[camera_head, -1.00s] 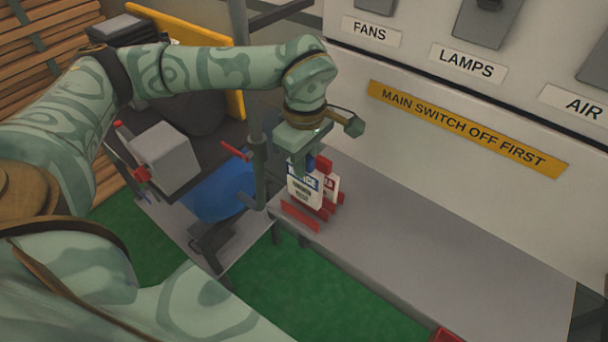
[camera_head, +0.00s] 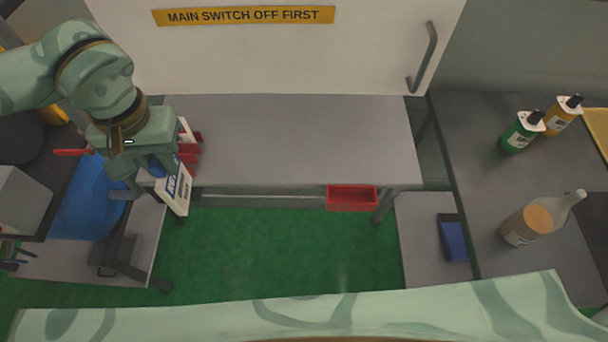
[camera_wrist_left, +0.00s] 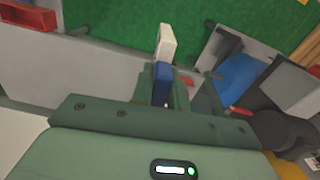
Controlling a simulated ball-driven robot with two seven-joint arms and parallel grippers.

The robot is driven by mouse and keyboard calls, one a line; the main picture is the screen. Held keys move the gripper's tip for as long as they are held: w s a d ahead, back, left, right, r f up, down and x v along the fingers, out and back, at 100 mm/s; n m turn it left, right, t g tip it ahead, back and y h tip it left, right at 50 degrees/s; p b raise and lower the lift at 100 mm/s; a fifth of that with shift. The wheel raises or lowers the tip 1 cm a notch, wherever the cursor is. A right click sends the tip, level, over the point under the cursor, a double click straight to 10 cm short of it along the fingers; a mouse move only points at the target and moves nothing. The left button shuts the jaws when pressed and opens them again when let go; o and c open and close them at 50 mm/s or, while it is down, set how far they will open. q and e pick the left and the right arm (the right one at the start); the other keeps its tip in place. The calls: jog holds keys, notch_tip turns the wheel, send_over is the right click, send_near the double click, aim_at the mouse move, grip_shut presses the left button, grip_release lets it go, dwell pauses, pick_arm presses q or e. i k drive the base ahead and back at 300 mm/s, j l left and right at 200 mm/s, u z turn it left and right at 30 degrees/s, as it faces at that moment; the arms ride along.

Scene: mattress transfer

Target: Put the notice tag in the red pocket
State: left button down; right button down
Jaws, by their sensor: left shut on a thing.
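The notice tag (camera_head: 178,192) is a white card with a blue band and dark print. My left gripper (camera_head: 160,172) is shut on it and holds it tilted near the left end of the grey bench. In the left wrist view the tag (camera_wrist_left: 166,45) shows as a white piece beyond a blue part between the fingers of my left gripper (camera_wrist_left: 163,92). The red pocket (camera_head: 351,197) hangs at the front edge of the bench, to the right of the tag and apart from it. It also shows in the left wrist view (camera_wrist_left: 28,15). My right gripper is not in view.
A red rack (camera_head: 191,150) with a white card stands at the left end of the bench (camera_head: 300,140), close to my left gripper. The bench top is otherwise clear. Bottles (camera_head: 522,131) stand on the right counter. A blue dustpan-like thing (camera_head: 453,240) lies below.

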aim_at(350, 203)
jog(key=k+l, duration=0.15)
jog(key=l, duration=0.2)
jog(key=k+l, duration=0.2)
jog(key=l, duration=0.2)
jog(key=k+l, duration=0.15)
jog(key=l, duration=0.2)
jog(key=k+l, duration=0.15)
jog(key=l, duration=0.25)
jog(key=i+l, duration=0.1)
jog(key=l, duration=0.2)
jog(key=l+u, duration=0.1)
jog(key=l, duration=0.2)
jog(key=i, duration=0.05)
